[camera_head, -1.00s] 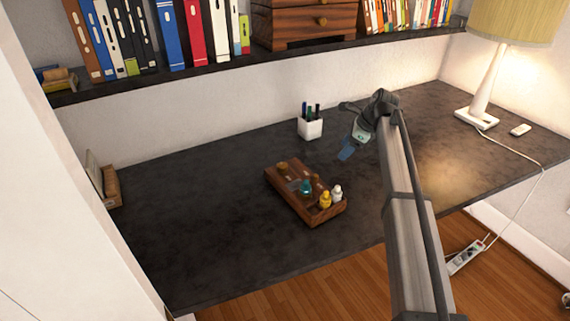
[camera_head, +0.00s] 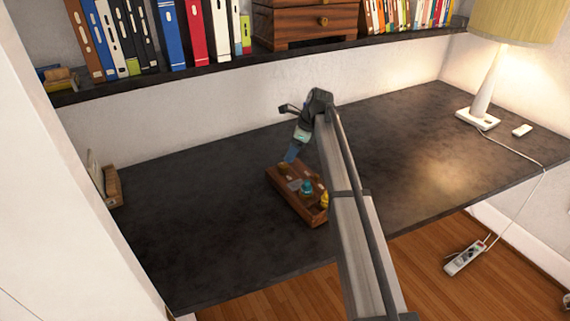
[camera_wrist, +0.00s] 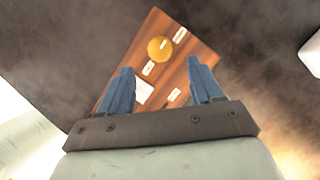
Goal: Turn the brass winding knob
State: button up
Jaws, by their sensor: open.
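A round brass knob (camera_wrist: 160,49) sits on top of a brown wooden box (camera_wrist: 203,50) with small pale labels, seen from above in the wrist view.
A teal piece (camera_head: 306,187) and a yellow piece (camera_head: 325,199) stand on the box, close to my arm. A lamp (camera_head: 485,95) stands far right.

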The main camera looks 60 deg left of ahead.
aim_at(284, 165)
jog(key=shift+x, duration=3.45)
jog(key=shift+c, duration=0.2)
jog(key=c, duration=1)
